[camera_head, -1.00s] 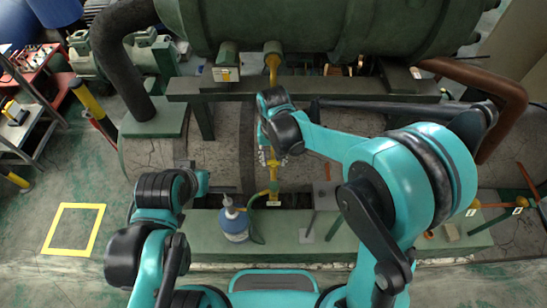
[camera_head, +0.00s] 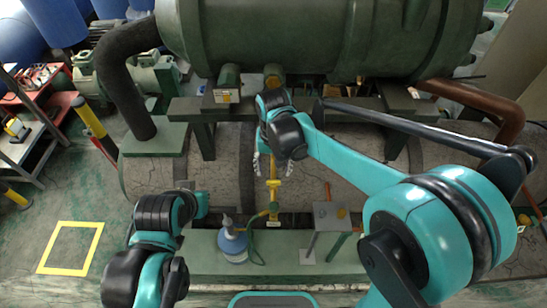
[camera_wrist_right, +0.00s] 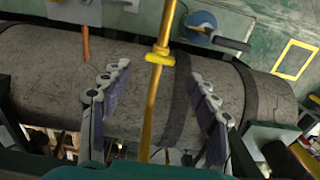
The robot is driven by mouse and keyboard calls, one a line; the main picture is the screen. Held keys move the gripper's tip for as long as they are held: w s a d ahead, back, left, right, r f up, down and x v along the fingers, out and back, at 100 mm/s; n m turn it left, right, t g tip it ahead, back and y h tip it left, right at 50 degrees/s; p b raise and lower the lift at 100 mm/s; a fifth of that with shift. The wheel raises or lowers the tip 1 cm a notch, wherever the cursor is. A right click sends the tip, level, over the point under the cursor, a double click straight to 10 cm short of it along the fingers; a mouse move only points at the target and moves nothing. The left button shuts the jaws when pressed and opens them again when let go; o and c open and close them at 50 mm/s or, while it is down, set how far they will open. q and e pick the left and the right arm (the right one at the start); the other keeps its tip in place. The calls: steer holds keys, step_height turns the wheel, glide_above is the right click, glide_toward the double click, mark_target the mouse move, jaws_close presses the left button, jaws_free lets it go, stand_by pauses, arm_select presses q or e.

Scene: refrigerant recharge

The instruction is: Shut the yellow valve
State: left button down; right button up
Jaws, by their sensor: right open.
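The yellow valve (camera_head: 273,184) sits on a thin upright yellow pipe in front of the grey cylinder, near the middle of the head view. In the right wrist view its yellow handle (camera_wrist_right: 160,57) crosses the pipe. My right gripper (camera_head: 272,166) is open. Its two fingers stand apart on either side of the yellow pipe, and in the right wrist view (camera_wrist_right: 157,78) the handle lies just beyond the fingertips, between their lines. No contact shows. My left arm is folded at the lower left; its fingers do not show.
A blue bottle (camera_head: 232,243) stands on the green ledge (camera_head: 205,262), with a hose near the pipe foot. A grey box (camera_head: 332,216) is to the right. A large green tank (camera_head: 320,40) and a dark beam bound the space above. A yellow floor square (camera_head: 69,249) is empty.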

mark_target(274, 181)
step_height(274, 181, up, 6)
steer(key=shift+r, duration=0.15)
steer(key=shift+d, duration=0.1)
stand_by(0.5)
steer(key=s+d+f+t+b, duration=0.3)
steer(key=s+d+f+b, duration=0.2)
steer(key=d, duration=0.3)
steer(key=s+d+f+t+b, duration=0.4)
steer(key=s+d+f+b, duration=0.1)
steer(key=d, duration=0.4)
steer(key=shift+s+d+f, duration=0.25)
steer(key=shift+s+f, duration=0.2)
steer(key=shift+s, duration=0.6)
